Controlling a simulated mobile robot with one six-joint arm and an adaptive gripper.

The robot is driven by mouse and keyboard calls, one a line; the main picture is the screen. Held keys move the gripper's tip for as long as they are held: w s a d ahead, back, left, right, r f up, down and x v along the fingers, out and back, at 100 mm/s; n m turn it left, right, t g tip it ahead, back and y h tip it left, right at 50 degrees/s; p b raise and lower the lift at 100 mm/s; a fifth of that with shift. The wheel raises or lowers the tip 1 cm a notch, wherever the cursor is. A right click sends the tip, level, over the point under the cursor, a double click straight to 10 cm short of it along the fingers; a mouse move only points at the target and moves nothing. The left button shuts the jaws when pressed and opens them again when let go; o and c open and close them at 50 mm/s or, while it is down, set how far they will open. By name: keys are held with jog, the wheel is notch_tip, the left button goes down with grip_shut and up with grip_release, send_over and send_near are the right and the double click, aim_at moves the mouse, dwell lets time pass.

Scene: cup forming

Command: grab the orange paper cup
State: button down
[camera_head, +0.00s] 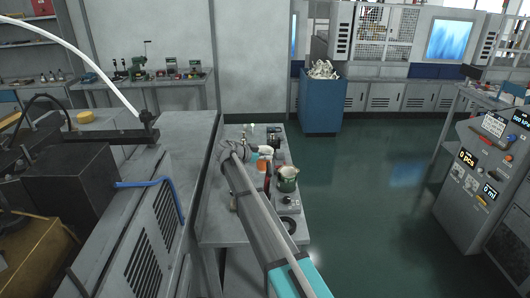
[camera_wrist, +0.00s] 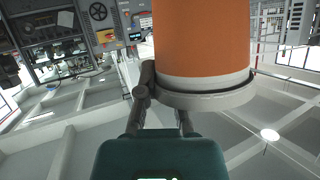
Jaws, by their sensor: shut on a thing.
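The orange paper cup (camera_wrist: 203,38) fills the upper middle of the wrist view, close to the camera. A pale grey band and a darker rounded rim lie at its lower end. My gripper (camera_wrist: 166,98) is shut on the cup near that end; its far finger is partly hidden. In the head view my gripper (camera_head: 234,150) is over the narrow grey bench, at the end of my arm. A small orange patch (camera_head: 259,166) shows beside it, partly hidden, too small to make out clearly.
The narrow bench (camera_head: 215,228) carries a pot-like container (camera_head: 287,178) and small devices right of my arm. A blue bin (camera_head: 322,105) with crumpled white material stands behind. A control console (camera_head: 480,180) stands at the right. The green floor between is clear.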

jog(key=shift+s+d+r, duration=0.1)
jog(key=shift+s+r, duration=0.2)
jog(key=shift+s, duration=0.3)
jog(key=shift+s, duration=0.1)
